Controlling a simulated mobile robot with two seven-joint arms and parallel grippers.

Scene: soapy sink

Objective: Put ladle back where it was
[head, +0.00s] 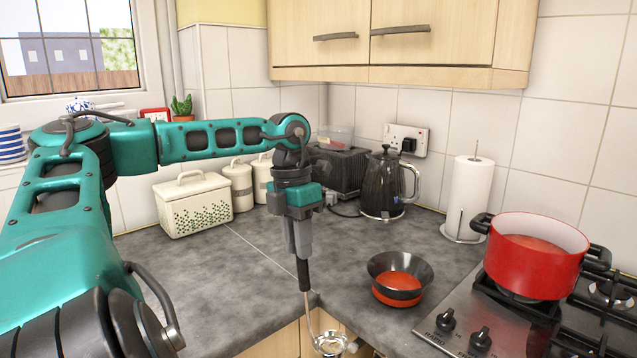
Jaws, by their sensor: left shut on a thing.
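My left gripper (301,252) is shut on the ladle (304,275) by the top of its black handle. The ladle hangs nearly upright, with its metal stem and bowl (330,344) pointing down in front of the worktop's inner corner edge. The ladle bowl is at the bottom of the head view, to the left of and below the black bowl. My right gripper is not in view.
A red pot (535,268) with reddish contents stands on the hob (455,318) at right. A kettle (382,186), toaster (338,168), bread bin (193,205) and paper roll (468,198) stand behind.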

